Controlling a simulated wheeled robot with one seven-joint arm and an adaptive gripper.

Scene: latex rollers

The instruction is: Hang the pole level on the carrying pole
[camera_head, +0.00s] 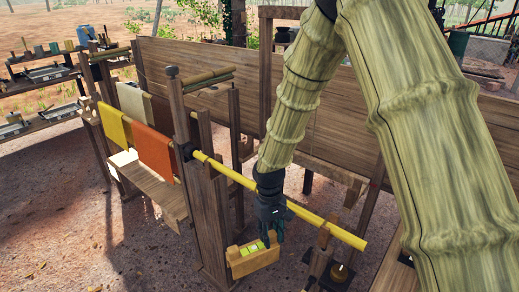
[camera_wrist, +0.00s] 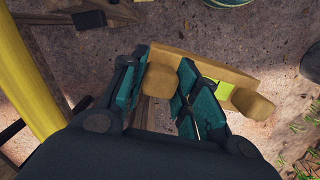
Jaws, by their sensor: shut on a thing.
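The pole level (camera_head: 257,263) is a small wooden block with raised ends and yellow-green vials. In the head view it appears low in the middle, below the line of the carrying pole. My gripper (camera_head: 268,233) is shut on it. In the wrist view the fingers (camera_wrist: 158,84) close around one rounded wooden knob of the pole level (camera_wrist: 205,63); its other knob and a vial show to the right. The yellow carrying pole (camera_head: 324,225) slants down to the right behind my gripper. It shows at the left edge in the wrist view (camera_wrist: 28,80), apart from the level.
A wooden post (camera_head: 205,225) stands left of the level, close to it. A rack with yellow, white and orange sheets (camera_head: 154,150) is further left. Shelves (camera_head: 45,75) stand at far left. Bare dirt ground lies below.

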